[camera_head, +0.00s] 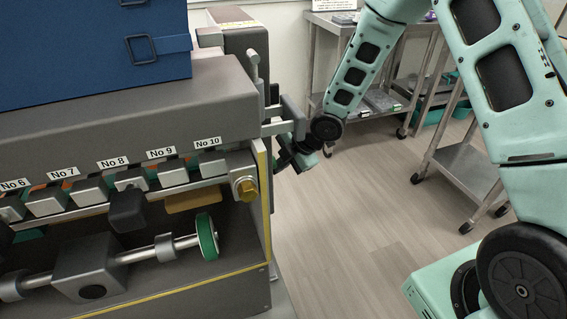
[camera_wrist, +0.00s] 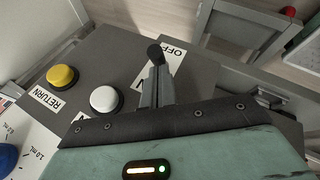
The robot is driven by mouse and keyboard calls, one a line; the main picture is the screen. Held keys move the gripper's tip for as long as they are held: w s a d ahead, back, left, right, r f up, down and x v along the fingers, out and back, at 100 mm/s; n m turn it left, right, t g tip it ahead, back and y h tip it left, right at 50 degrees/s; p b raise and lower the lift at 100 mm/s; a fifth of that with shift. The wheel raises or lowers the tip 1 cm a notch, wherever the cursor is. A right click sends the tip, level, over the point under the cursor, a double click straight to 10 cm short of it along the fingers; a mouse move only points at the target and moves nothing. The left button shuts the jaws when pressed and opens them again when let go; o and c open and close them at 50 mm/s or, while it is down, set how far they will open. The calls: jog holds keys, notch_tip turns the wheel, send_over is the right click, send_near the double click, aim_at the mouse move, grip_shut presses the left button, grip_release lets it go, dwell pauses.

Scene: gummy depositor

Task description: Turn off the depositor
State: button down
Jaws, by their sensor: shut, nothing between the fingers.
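The depositor is the large grey machine (camera_head: 120,110) filling the left of the head view, with numbered labels along its front. In the wrist view, its grey control panel (camera_wrist: 110,65) carries a yellow button (camera_wrist: 61,76) by a RETURN label and a white button (camera_wrist: 105,99). A dark round shape at the fingertips may be a black button; contact cannot be told. The head view shows my gripper (camera_head: 284,159) at the machine's right end.
A blue box (camera_head: 90,50) sits on top of the machine. Metal carts (camera_head: 460,165) stand behind and to the right. Bare floor (camera_head: 345,240) lies right of the machine.

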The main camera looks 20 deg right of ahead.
jog(key=shift+d+f+y+p, duration=0.15)
jog(key=shift+d+y+p, duration=0.2)
jog(key=shift+y+p, duration=0.4)
jog(key=f+y, duration=0.1)
jog(key=d+f+m+y+p, duration=0.1)
jog(key=y, duration=0.1)
jog(key=f+y, duration=0.1)
jog(key=y, duration=0.1)
jog(key=shift+d+m+t, duration=0.4)
jog(key=shift+r, duration=0.1)
jog(key=shift+r+p, duration=0.7)
jog(key=shift+r, duration=0.05)
jog(key=shift+d, duration=0.1)
